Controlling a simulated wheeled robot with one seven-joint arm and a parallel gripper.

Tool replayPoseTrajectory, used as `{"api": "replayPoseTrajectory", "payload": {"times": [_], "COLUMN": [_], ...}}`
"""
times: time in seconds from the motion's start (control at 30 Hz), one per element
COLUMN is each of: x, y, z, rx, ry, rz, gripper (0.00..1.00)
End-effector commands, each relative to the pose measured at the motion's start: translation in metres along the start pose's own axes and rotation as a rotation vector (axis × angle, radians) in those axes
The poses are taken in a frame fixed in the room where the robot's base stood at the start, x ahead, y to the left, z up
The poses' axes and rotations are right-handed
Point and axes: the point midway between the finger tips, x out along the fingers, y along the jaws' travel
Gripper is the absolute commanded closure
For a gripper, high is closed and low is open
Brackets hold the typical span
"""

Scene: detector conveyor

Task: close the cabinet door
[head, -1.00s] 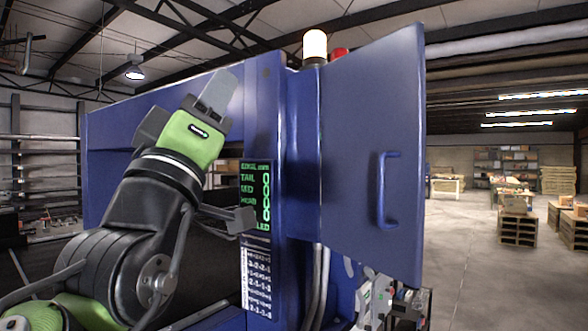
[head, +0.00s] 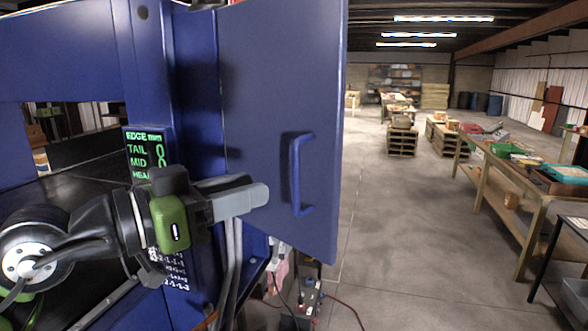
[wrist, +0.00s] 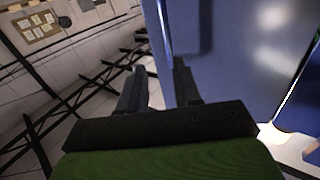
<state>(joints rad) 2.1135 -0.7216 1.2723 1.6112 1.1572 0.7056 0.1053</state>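The blue cabinet door (head: 265,100) stands open, swung out from the blue cabinet frame (head: 150,60). Its bar handle (head: 300,175) is on the face toward me, near the free edge. My gripper (head: 266,193) points right in the head view, in front of the lower part of the door and left of the handle. In the wrist view my gripper (wrist: 155,72) has its two fingers apart with nothing held between them. The blue door panel (wrist: 232,70) fills the right side there, behind the right finger. Whether a finger touches the door I cannot tell.
A green-lit display (head: 148,152) is on the cabinet frame, close behind my arm. Cables and small equipment (head: 305,300) sit below the door. A workbench (head: 515,200) with trays is at the right. The concrete floor (head: 410,240) between is clear.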

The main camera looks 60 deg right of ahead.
Motion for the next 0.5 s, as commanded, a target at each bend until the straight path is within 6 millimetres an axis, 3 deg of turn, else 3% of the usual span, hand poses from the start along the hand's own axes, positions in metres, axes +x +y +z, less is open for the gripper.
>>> {"api": "replayPoseTrajectory", "payload": {"times": [0.3,0.5], "x": [0.079,0.101], "y": [-0.001,-0.002], "z": [0.001,0.000], "rx": [-0.004,-0.004], "ry": [-0.004,0.000], "rz": [-0.003,-0.004], "gripper": [0.67,0.67]}}
